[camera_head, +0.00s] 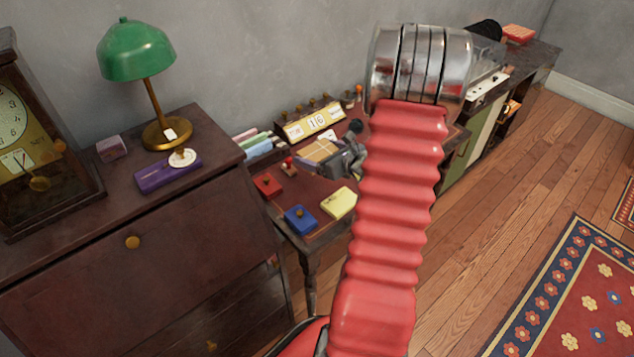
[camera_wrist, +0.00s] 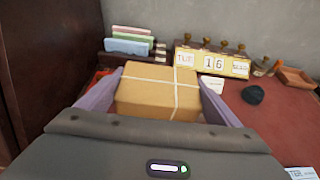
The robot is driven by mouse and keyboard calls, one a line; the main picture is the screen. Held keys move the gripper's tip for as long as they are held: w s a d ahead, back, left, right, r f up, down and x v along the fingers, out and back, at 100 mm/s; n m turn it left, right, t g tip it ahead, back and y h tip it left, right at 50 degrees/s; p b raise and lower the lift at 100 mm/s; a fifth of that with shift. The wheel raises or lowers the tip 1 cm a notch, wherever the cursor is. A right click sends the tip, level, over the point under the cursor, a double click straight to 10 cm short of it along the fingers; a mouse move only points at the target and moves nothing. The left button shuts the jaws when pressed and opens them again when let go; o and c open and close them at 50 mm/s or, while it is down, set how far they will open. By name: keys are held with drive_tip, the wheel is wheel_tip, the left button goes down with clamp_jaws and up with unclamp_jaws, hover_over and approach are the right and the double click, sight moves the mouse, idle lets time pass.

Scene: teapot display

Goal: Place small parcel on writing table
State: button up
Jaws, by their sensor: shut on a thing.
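The small parcel (camera_wrist: 150,92) is a brown box tied with pale string. My gripper (camera_wrist: 158,98) is shut on it, with one purple-grey finger at each side. In the head view the parcel (camera_head: 318,151) and my gripper (camera_head: 326,158) show over the writing table, partly behind my red arm. The writing table (camera_head: 325,188) has a reddish top, which also shows in the wrist view (camera_wrist: 275,122). I cannot tell whether the parcel touches the tabletop.
A calendar block (camera_head: 312,121) and a letter rack (camera_head: 258,148) stand at the table's back. Red (camera_head: 268,185), blue (camera_head: 300,219) and yellow (camera_head: 340,203) items lie toward the left and front. A dark lump (camera_wrist: 253,95) lies right of the parcel. A dark cabinet (camera_head: 130,220) stands left.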

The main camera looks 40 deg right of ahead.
hover_over(318, 184)
drive_tip(key=shift+f, duration=2.9)
drive_tip(key=shift+a+f, duration=0.1)
drive_tip(key=shift+f, duration=2)
drive_tip(key=o, duration=1.2)
drive_tip(key=shift+f, duration=0.1)
